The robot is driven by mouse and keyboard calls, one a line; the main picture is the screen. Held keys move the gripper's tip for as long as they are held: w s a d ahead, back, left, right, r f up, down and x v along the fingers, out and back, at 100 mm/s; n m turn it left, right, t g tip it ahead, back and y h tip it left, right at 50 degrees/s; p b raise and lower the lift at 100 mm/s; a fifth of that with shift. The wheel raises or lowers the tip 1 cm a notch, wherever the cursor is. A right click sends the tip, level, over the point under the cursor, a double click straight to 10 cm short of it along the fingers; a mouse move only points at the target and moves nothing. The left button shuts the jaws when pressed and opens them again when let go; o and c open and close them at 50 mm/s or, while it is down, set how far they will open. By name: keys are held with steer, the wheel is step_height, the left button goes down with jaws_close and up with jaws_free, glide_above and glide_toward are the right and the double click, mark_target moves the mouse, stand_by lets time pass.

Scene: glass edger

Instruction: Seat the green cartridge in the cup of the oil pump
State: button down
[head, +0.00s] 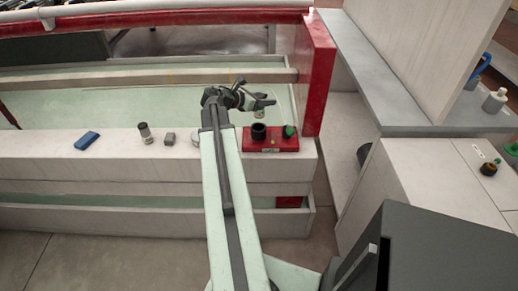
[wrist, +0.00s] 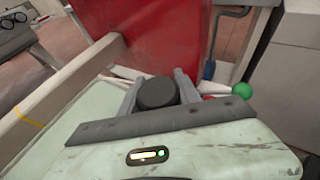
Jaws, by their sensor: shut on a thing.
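My gripper (head: 259,103) is above the red oil pump (head: 271,146) on the pale ledge. The pump bears a black cup (head: 258,131) and a green knob (head: 289,131). My gripper is shut on a small cylinder, the cartridge (head: 260,114), which hangs just above the cup, apart from it. In the wrist view its round dark top (wrist: 157,93) sits between the two grey fingers; no green shows on it. The green knob (wrist: 241,90) shows right of the fingers. The cup is hidden there.
On the ledge left of the pump are a dark-capped cylinder (head: 145,133), a grey block (head: 169,139) and a blue block (head: 87,141). A red post (head: 317,75) stands close behind the pump on the right. A grey counter (head: 400,105) lies further right.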

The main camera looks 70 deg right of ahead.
step_height(320, 180, down, 10)
steer(key=b, duration=1)
steer(key=shift+f, duration=0.25)
steer(key=shift+r, duration=0.2)
steer(key=shift+f, duration=0.1)
steer(key=c, duration=1.3)
jaws_free()
steer(key=shift+f, duration=0.1)
steer(key=o, duration=0.4)
steer(key=shift+o, duration=0.2)
